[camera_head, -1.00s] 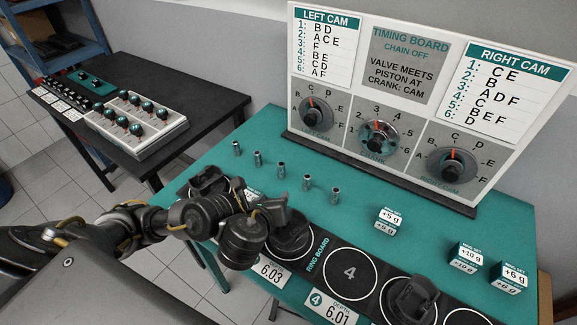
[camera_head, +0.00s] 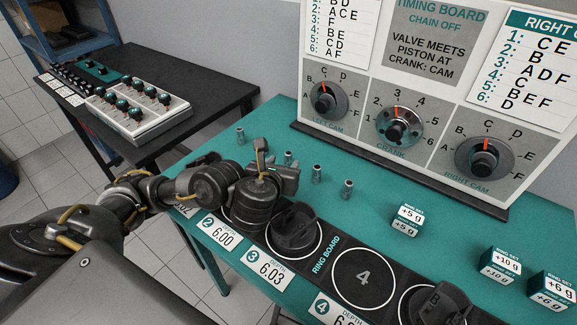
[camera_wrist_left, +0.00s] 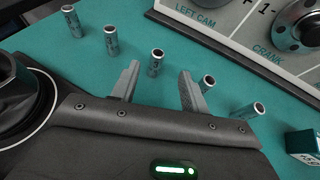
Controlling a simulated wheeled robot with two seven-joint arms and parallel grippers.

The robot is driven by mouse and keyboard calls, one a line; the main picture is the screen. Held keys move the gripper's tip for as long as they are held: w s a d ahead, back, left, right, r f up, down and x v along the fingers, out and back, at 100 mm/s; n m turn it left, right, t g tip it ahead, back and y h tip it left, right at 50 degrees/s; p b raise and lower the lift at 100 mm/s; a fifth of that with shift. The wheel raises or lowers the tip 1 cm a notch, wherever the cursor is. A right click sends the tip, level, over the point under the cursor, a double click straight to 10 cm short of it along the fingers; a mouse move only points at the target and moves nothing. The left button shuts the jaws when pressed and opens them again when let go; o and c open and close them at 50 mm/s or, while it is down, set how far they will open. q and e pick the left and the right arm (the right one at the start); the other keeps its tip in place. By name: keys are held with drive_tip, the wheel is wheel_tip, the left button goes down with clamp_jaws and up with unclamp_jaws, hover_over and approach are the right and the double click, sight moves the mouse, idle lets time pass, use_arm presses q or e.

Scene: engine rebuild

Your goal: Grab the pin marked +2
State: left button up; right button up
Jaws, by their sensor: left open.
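Another pin (camera_wrist_left: 207,84) shows close beside the right finger. Dark marks on the pins are too small to read surely, so I cannot tell which is +2. My right gripper is out of view.
The ring board (camera_head: 321,265) with black round parts lies along the table's front. The timing board (camera_head: 435,80) with dials stands behind. Small weight boxes, such as +5 g (camera_head: 406,220), stand at right. A black side table (camera_head: 190,85) holds a knob panel.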

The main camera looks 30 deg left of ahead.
sight(286, 157)
use_arm(q)
drive_tip(key=shift+w+a, duration=0.1)
drive_tip(key=shift+w, duration=0.05)
drive_tip(key=shift+w+a+f, duration=0.1)
drive_tip(key=shift+w+f, duration=0.1)
drive_tip(key=shift+f, duration=0.05)
drive_tip(key=x, duration=0.1)
drive_tip(key=b+x, duration=0.1)
drive_tip(key=x, duration=0.1)
drive_tip(key=b+x, duration=0.1)
drive_tip(key=shift+w+a+f, duration=0.15)
drive_tip(key=shift+a+f, duration=0.25)
drive_tip(key=shift+f, duration=0.05)
